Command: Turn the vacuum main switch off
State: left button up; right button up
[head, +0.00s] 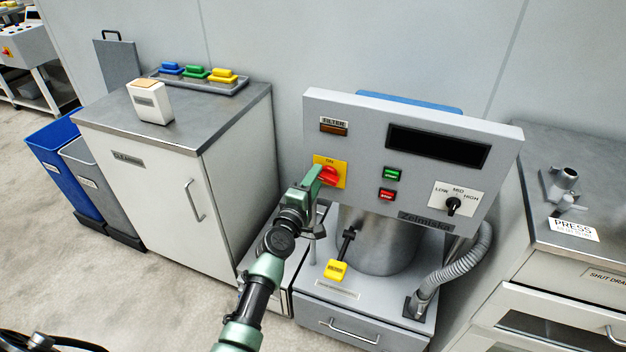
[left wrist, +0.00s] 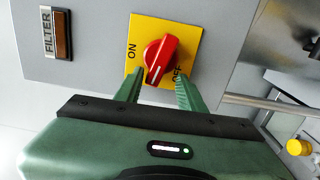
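The vacuum main switch is a red rotary knob (head: 328,176) on a yellow plate (head: 341,165) on the left of the machine's grey front panel. In the left wrist view the knob (left wrist: 160,58) shows a white mark at its lower end, and the plate carries ON and OFF labels; OFF is partly covered. My left gripper (head: 322,179) is at the switch. In the left wrist view its two green fingers (left wrist: 160,88) are apart, with the knob's lower end between or just ahead of the tips. I cannot tell whether they touch it. My right gripper is not in view.
The panel also has a FILTER lamp (head: 334,127), a dark display (head: 438,147), green (head: 392,174) and red (head: 387,195) buttons and a LOW-MID-HIGH knob (head: 453,206). Below are a yellow-tipped lever (head: 336,270) and a grey hose (head: 458,268). A cleaning cabinet (head: 150,190) stands left.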

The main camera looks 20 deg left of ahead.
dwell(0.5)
pick_arm(q)
jog(key=s, duration=0.7)
jog(key=shift+s, duration=0.4)
jog(key=shift+a, duration=0.1)
jog(key=s+d+f+m+g, duration=0.25)
jog(key=s+f, duration=0.35)
jog(key=f, duration=0.6)
jog(key=s+d+f+m+g+h, duration=0.1)
jog(key=s+f+m+g, duration=0.4)
jog(key=f, duration=0.7)
jog(key=s+d+f+m+g, duration=0.1)
jog(key=s+f+m+g, duration=0.15)
jog(key=s+f, duration=0.7)
jog(key=s+a+f+m+g, duration=0.1)
jog(key=s+f+m+g, duration=0.1)
jog(key=s+f, duration=0.4)
jog(key=s+a+f+m+g+y, duration=0.1)
jog(key=s+f+m, duration=0.4)
jog(key=s, duration=1)
jog(key=s+a+f+m+g, duration=0.3)
jog(key=s+f, duration=0.5)
jog(key=s, duration=0.3)
jog(key=shift+s+a+f+g+y, duration=0.2)
jog(key=shift+a+g+y, duration=0.1)
jog(key=shift+g, duration=0.2)
